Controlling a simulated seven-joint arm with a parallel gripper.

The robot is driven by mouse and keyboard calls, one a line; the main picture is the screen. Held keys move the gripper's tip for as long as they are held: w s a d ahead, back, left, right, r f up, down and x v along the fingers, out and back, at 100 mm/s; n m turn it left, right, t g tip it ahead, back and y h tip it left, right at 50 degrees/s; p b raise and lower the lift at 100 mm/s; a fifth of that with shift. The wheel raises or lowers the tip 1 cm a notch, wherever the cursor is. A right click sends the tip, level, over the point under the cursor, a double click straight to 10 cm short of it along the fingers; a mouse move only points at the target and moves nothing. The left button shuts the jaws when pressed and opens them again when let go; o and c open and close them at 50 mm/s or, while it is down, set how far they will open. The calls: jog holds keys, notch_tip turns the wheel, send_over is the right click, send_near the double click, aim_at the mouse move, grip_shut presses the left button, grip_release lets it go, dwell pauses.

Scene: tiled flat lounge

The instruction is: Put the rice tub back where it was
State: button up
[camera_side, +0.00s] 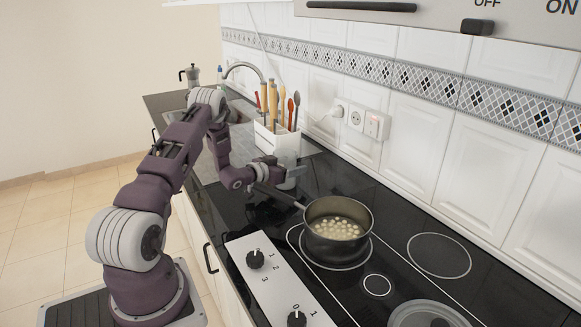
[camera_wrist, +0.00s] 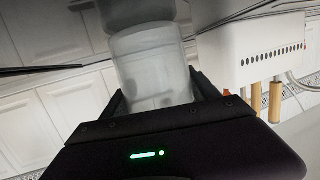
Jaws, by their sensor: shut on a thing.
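The rice tub (camera_wrist: 150,62) is a pale, translucent round container. In the wrist view it stands between the two fingers of my gripper (camera_wrist: 160,98), which is shut on it. In the side view my gripper (camera_side: 272,172) is low over the dark counter, in front of the white utensil holder. The tub (camera_side: 288,182) shows there only as a small pale shape, partly hidden by my gripper. I cannot tell whether its base touches the counter. Its contents are not clear.
A dark pot (camera_side: 338,228) with pale round pieces sits on the hob close by, its handle pointing toward my gripper. The utensil holder (camera_side: 278,143) stands just behind, against the tiled wall. A control panel (camera_side: 275,280) with knobs lies in front. A moka pot (camera_side: 191,76) is far back.

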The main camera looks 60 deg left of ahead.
jog(key=o, duration=1.5)
jog(key=shift+f, duration=0.1)
jog(key=shift+o, duration=0.2)
